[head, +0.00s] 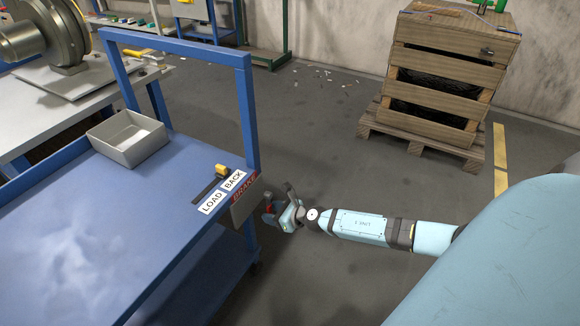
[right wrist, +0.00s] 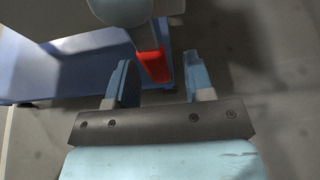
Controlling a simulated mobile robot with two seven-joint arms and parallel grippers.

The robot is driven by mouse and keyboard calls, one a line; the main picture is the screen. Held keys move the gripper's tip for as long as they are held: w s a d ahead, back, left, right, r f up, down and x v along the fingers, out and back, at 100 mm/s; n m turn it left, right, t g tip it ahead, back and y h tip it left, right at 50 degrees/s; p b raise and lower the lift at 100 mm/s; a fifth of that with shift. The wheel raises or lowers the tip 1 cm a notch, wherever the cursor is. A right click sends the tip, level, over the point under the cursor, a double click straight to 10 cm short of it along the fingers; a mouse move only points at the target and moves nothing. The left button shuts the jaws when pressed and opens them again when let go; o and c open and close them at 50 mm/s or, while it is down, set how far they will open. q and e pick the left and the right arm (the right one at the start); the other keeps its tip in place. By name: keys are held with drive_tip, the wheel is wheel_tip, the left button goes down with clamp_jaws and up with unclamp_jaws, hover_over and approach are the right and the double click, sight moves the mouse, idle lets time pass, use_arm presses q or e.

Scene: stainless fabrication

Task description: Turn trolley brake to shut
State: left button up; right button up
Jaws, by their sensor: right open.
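The blue trolley (head: 140,230) fills the left of the head view. A grey plate with a red BRAKE label (head: 245,190) is on its right end. A small red brake handle (head: 268,207) shows beside this plate, partly hidden by my gripper. My right gripper (head: 279,208) is at the plate, its arm coming from the right. In the right wrist view, the red handle (right wrist: 153,66) lies just ahead of the open fingers (right wrist: 160,82), roughly between them and nearer the left one. I cannot tell whether they touch it. My left gripper is not in view.
A grey bin (head: 127,140) and a yellow-knobbed slider by LOAD and BACK labels (head: 222,171) are on the trolley top. The trolley's blue upright frame (head: 252,110) rises close to the gripper. A wooden crate (head: 440,75) stands on a pallet behind.

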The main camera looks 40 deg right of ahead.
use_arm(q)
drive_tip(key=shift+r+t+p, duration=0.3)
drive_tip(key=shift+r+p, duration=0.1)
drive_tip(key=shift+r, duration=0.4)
use_arm(e)
drive_tip(key=v, duration=1.2)
drive_tip(key=shift+s, duration=0.2)
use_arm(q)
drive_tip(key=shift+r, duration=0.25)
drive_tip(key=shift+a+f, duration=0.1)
